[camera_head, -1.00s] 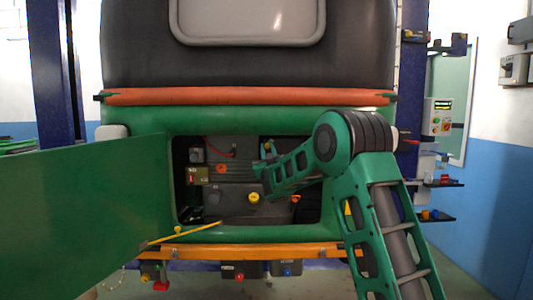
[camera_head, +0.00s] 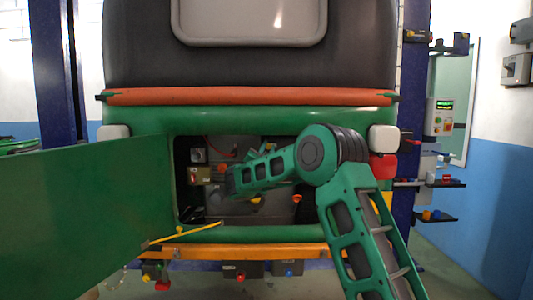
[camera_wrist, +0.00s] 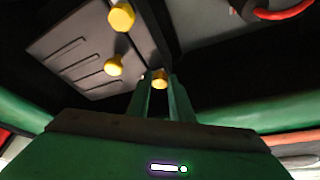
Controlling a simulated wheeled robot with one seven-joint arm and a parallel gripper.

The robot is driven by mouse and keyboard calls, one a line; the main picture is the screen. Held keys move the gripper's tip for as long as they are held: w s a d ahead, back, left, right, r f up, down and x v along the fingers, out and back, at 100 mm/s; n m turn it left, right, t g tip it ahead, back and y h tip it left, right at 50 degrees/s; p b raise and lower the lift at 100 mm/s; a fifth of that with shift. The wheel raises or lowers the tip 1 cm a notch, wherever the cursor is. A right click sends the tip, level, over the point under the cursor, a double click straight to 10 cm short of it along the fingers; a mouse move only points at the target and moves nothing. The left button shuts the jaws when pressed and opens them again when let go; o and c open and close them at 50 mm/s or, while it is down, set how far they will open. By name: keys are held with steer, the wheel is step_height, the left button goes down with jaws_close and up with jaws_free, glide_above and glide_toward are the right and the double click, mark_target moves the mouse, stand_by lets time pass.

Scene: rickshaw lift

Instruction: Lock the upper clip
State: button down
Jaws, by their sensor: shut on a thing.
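My gripper (camera_wrist: 160,100) is inside the open rear compartment (camera_head: 260,234). In the wrist view its two green fingers are close together with a small yellow knob (camera_wrist: 160,77) at their tips, and they look shut on it. I cannot tell for certain whether this knob is the upper clip. Two more yellow knobs, one near the top (camera_wrist: 121,15) and one lower (camera_wrist: 113,65), sit by a grey ribbed panel (camera_wrist: 75,50). In the head view my arm hides the fingertips and part of the compartment; a yellow knob (camera_head: 255,199) shows just below the arm.
The green door (camera_head: 85,215) stands open at the left. A yellow rod (camera_head: 185,233) slants across the lower left opening edge. An orange bumper (camera_head: 240,251) runs below. A red hose (camera_wrist: 285,11) shows at the top right of the wrist view. The opening surrounds my forearm.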

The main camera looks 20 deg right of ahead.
steer(key=shift+a+f+m, duration=0.1)
steer(key=shift+m, duration=0.3)
steer(key=c, duration=1.6)
jaws_free()
steer(key=shift+o, duration=0.2)
steer(key=v, duration=1)
steer(key=shift+s+a, duration=0.15)
steer(key=shift+a, duration=0.05)
steer(key=shift+f, duration=0.1)
